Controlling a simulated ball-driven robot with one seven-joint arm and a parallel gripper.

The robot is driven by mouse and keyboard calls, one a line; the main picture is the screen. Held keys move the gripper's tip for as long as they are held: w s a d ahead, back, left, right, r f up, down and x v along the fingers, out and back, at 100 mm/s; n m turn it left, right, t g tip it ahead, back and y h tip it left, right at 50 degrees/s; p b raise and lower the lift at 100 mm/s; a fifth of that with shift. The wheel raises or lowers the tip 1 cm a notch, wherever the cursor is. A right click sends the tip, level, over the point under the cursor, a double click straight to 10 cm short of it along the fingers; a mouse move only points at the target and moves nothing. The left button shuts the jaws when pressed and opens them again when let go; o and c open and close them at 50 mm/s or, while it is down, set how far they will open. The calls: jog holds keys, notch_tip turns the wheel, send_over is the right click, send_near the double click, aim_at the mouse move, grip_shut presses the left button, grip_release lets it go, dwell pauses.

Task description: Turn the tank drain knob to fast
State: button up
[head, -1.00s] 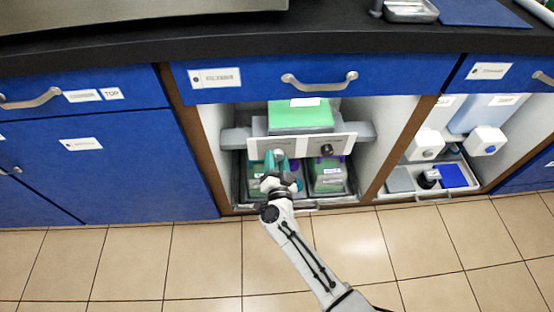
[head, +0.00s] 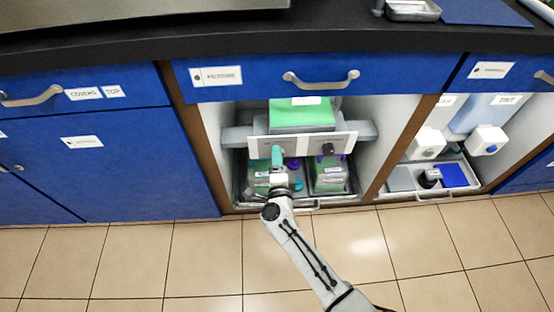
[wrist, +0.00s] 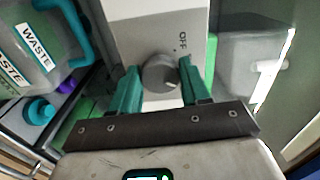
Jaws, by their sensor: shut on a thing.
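A round grey knob (wrist: 160,73) sticks out from a white control panel (wrist: 150,25) in the wrist view. The letters OFF stand on the panel just above and right of the knob. My gripper (wrist: 159,78) has one teal finger on each side of the knob and is shut on it. In the head view my gripper (head: 277,153) is at the left part of the panel (head: 303,147) and hides that knob. A second, dark knob (head: 327,147) sits on the panel's right part, apart from my gripper. The knob's exact pointing direction is hard to tell.
Containers marked WASTE (wrist: 22,50) stand below the panel in a tray inside the open cabinet. A green-topped box (head: 301,113) sits behind the panel. The cabinet walls and the blue drawer (head: 420,78) above bound the space. The tiled floor in front is clear.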

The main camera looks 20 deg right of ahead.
jog(key=shift+m, duration=1.2)
jog(key=o, duration=1.1)
jog(key=shift+c, duration=0.2)
jog(key=p+v, duration=0.3)
jog(key=v, duration=0.8)
jog(key=shift+w+r, duration=0.1)
